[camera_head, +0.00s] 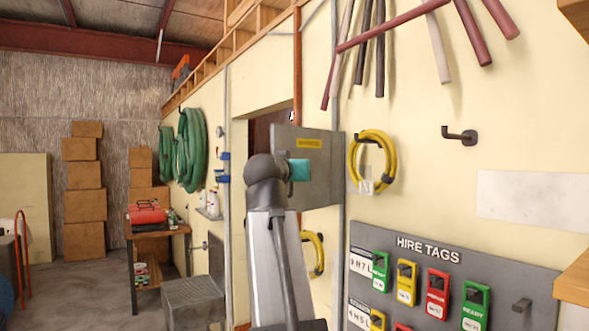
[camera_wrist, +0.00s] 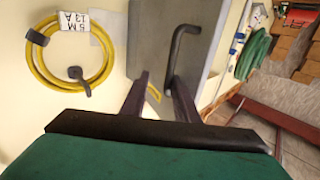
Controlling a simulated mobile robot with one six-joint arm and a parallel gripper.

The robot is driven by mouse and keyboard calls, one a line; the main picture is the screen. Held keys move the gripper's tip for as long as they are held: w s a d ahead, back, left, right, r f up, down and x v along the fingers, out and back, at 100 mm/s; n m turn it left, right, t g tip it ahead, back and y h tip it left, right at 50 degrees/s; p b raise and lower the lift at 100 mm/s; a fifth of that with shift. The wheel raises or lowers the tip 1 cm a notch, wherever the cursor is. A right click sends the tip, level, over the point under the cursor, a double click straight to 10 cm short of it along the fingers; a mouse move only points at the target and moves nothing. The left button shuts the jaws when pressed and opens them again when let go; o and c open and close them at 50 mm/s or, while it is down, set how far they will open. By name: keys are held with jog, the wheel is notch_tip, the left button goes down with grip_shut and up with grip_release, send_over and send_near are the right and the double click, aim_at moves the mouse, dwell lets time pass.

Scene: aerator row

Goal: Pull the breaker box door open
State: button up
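The breaker box (camera_head: 315,185) is a grey metal box on the cream wall, with a yellow label near its top. Its door looks shut. In the wrist view the grey door (camera_wrist: 150,35) fills the upper middle, with a black bar handle (camera_wrist: 178,45) on it. My gripper (camera_head: 303,170) is in front of the box in the head view, its teal body hiding part of the door and the handle. In the wrist view my gripper (camera_wrist: 158,80) has its two dark fingers apart and nothing held. The handle's lower end appears close to the right fingertip; contact cannot be told.
A yellow cable coil (camera_head: 356,160) hangs right of the box; another yellow coil (camera_head: 318,262) hangs below. The grey hire tags board (camera_head: 450,270) is at lower right. Green hoses (camera_head: 190,145) hang farther left. A grey step (camera_head: 196,300) stands on the floor.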

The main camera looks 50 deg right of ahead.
jog(key=shift+a, duration=0.1)
jog(key=p+v, duration=0.6)
jog(key=v, duration=0.1)
jog(key=shift+s+p, duration=0.15)
jog(key=shift+p, duration=0.25)
jog(key=shift+a, duration=0.1)
dwell(0.7)
